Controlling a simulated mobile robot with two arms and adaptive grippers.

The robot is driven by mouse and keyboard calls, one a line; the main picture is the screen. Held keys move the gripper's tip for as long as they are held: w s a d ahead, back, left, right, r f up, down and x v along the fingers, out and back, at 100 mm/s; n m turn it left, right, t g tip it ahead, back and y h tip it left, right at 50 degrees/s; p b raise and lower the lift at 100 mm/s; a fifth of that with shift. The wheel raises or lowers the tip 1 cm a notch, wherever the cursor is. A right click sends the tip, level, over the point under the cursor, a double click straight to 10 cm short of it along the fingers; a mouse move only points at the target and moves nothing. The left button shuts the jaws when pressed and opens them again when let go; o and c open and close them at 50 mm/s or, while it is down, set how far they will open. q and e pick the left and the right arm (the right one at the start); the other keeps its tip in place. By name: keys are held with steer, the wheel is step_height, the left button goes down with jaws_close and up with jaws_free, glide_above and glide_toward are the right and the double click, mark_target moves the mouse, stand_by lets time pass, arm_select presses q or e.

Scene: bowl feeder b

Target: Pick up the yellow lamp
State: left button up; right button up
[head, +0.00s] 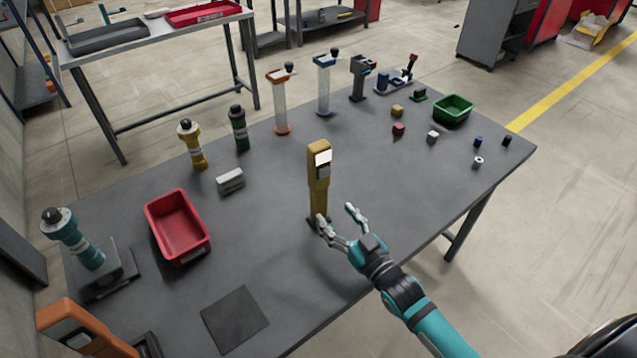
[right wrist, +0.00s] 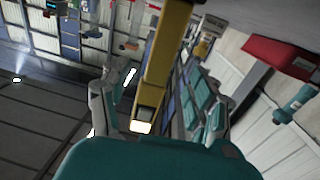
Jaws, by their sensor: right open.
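The yellow lamp (head: 319,185) stands upright near the middle of the table, with a bright white panel near its top and a dark foot. My right gripper (head: 336,216) is open beside its lower part, with one finger overlapping the lamp's base in the head view. In the right wrist view the yellow lamp (right wrist: 165,60) shows between the two spread fingers of the right gripper (right wrist: 162,105). I cannot tell whether a finger touches it. My left gripper is not in view.
A red bin (head: 178,226) and a small grey box (head: 230,180) are left of the lamp. A yellow torch-like thing (head: 192,145) and a dark green one (head: 239,128) stand behind. A green bin (head: 453,109) and several small blocks are at the back right. The table (head: 390,185) right of the lamp is clear.

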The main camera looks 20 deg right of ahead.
mark_target(323, 202)
steer(key=x, duration=0.2)
steer(key=shift+w+a, duration=0.1)
steer(key=shift+w, duration=0.55)
steer(key=p+x, duration=0.1)
steer(key=x, duration=0.2)
steer(key=shift+w+a, duration=0.2)
steer(key=shift+w, duration=0.15)
steer(key=shift+w+a, duration=0.2)
steer(key=shift+w, duration=0.25)
steer(key=shift+s, duration=0.1)
steer(key=shift+c, duration=1.1)
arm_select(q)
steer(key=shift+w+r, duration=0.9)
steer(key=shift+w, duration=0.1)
arm_select(e)
jaws_close()
